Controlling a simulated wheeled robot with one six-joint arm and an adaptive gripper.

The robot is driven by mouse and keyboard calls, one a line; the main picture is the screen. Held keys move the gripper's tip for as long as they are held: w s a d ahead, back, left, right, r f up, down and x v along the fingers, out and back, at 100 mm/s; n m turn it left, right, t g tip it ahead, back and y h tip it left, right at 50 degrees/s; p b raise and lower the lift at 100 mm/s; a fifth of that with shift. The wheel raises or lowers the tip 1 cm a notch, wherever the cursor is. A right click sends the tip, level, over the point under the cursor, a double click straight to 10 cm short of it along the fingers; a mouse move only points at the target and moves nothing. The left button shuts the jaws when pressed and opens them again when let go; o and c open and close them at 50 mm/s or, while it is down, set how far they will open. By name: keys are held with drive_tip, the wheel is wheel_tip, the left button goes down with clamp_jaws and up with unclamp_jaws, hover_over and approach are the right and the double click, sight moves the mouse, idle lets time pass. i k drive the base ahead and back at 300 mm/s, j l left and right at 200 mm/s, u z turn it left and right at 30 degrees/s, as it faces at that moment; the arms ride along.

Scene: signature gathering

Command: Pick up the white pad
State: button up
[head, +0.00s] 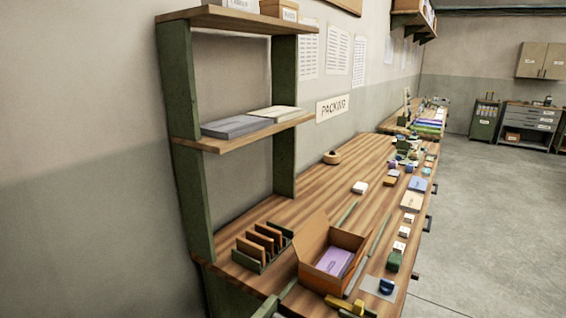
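Several small white or pale blocks lie on the long wooden workbench (320,198), and I cannot tell which one is the white pad. One white block (360,187) lies alone near the middle of the bench. Smaller white pieces lie in a row along the right edge: one (399,247) near the front, another (404,231) just behind it, and one (409,218) farther back. A larger cream pad (411,201) lies beyond them. My gripper is not in view.
An open cardboard box (312,244) holding a purple item (335,262) stands at the front of the bench. A rack with brown dividers (262,243) is left of it. A green-posted shelf (176,130) rises at left. Open floor (495,200) lies to the right.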

sight(360, 187)
drive_tip(key=i+l, duration=0.1)
drive_tip(key=l, duration=0.35)
drive_tip(key=i+l, duration=0.1)
drive_tip(key=l, duration=0.3)
drive_tip(key=i+l, duration=0.1)
drive_tip(key=l, duration=0.35)
